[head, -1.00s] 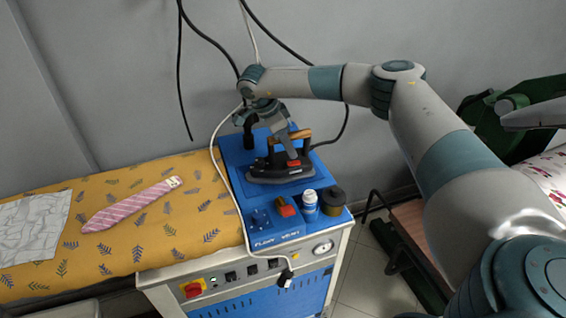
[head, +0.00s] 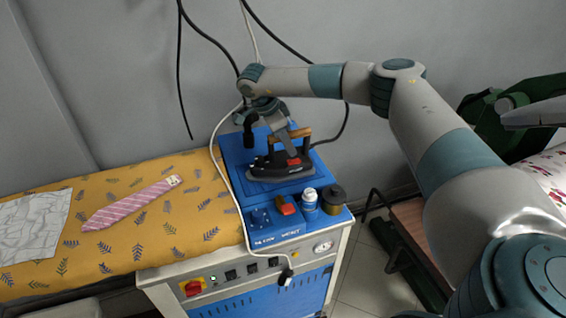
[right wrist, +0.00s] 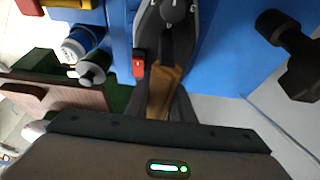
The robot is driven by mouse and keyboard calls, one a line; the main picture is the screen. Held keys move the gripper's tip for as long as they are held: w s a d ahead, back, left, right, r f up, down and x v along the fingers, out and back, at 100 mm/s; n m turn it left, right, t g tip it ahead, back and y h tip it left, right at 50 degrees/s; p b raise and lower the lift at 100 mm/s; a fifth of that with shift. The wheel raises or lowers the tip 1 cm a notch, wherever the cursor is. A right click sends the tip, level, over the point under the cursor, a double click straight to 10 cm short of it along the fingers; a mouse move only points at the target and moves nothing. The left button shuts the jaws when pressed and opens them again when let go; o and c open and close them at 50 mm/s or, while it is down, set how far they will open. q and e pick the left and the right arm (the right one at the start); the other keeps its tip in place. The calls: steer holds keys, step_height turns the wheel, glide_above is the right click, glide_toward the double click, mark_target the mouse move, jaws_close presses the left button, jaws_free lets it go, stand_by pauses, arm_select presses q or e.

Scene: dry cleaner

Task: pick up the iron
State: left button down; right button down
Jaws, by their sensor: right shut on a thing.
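The iron (head: 266,171) has a dark body with a red part and a brown wooden handle. It is on or just above the blue top of the steam unit (head: 234,160); I cannot tell whether it touches. My right gripper (head: 291,150) reaches down from behind and is shut on the iron's handle. In the right wrist view the brown handle (right wrist: 165,82) lies between the fingers (right wrist: 165,105), with the iron's dark body beyond it. The fingers hide part of the handle. My left gripper is not in view.
A cable runs along the unit's left side. A pink striped tie (head: 130,205) lies on the yellow ironing board (head: 200,225).

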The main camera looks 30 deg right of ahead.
stand_by(0.9)
steer(key=shift+w+r, duration=0.2)
steer(key=shift+r, duration=0.1)
